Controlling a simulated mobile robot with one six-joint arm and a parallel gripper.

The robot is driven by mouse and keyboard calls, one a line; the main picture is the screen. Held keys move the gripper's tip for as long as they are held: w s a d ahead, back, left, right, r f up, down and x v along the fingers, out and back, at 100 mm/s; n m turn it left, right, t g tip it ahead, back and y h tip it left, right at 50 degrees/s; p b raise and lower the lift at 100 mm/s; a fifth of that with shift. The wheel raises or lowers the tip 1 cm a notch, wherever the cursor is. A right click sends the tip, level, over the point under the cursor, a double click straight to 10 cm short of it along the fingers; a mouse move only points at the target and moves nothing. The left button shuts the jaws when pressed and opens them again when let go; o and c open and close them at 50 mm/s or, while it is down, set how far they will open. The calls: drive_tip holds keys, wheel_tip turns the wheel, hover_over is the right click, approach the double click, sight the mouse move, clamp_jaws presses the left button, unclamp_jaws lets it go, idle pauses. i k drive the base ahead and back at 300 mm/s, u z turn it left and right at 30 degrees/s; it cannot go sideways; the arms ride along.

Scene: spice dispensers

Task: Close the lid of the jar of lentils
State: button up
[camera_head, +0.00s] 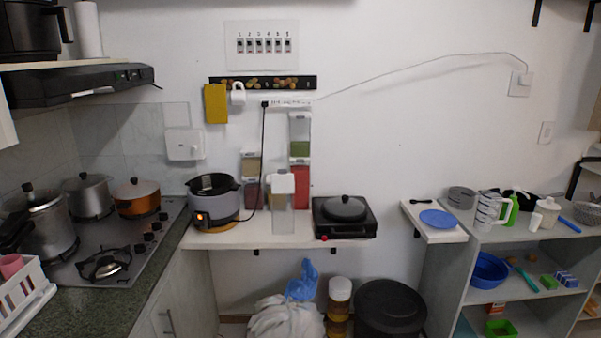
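Several clear dispensers with white parts stand or hang in a group at the wall, in the middle of the head view. The upper one (300,149) holds something green. Below it is one with red contents (301,181). To the left are one with tan contents (252,166) and a dark red one (251,194) under it. I cannot tell which holds lentils, or whether any lid is open. My gripper is not in view.
The narrow white shelf (260,241) also holds a grey cooker (213,200) at left and a black hotplate with a pan (344,210) at right. A cord hangs beside the dispensers. A stove with pots is far left; cluttered shelves (500,295) are at right.

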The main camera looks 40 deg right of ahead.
sight(283, 182)
drive_tip(key=u, duration=1.2)
drive_tip(key=k, duration=0.1)
drive_tip(key=z, duration=2.35)
drive_tip(key=k, duration=0.9)
drive_tip(key=u, duration=0.2)
drive_tip(key=i, duration=0.7)
drive_tip(key=z, duration=0.05)
